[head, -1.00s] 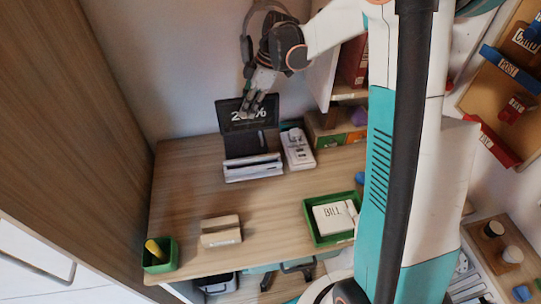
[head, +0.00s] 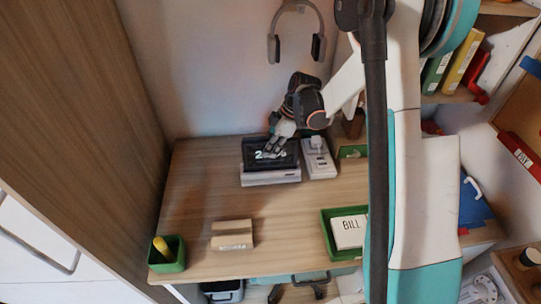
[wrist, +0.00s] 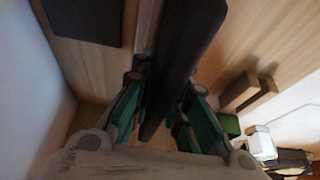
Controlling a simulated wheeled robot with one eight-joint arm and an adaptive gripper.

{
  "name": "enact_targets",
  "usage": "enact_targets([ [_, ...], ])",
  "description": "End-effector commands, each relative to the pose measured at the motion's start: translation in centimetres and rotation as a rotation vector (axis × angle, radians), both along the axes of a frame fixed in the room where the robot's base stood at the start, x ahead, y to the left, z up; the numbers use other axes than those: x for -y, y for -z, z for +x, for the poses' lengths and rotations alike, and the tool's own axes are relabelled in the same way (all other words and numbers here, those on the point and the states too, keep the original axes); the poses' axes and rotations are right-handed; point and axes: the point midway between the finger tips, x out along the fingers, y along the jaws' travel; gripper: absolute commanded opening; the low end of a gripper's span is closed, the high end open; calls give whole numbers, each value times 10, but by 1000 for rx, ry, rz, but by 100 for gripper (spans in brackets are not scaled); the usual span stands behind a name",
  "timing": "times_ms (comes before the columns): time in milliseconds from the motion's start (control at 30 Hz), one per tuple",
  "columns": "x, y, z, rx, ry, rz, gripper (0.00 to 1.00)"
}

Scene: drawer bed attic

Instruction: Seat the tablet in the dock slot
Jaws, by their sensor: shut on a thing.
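The tablet (head: 257,160) is a dark slab with white digits on its screen. In the head view it stands low at the dock (head: 270,178), a pale grey block on the desk. Its lower edge is hidden behind the dock's front, so I cannot tell whether it is in the slot. My gripper (head: 275,146) is shut on the tablet's upper edge, coming from above and behind, and covers part of the digits. In the wrist view the tablet (wrist: 185,55) runs edge-on between the two fingers of my gripper (wrist: 160,115). The dock is not clear there.
A white device (head: 319,160) stands close right of the dock. A wooden stand (head: 232,235), a green cup (head: 168,256) and a green tray (head: 333,252) with a bill are nearer the front. Headphones (head: 296,30) hang on the wall. The desk's middle is clear.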

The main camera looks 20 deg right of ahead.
Motion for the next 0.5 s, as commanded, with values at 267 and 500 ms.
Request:
enact_targets([
  [267,0,32,0,0,0,0,0],
  [500,0,32,0,0,0,0,0],
])
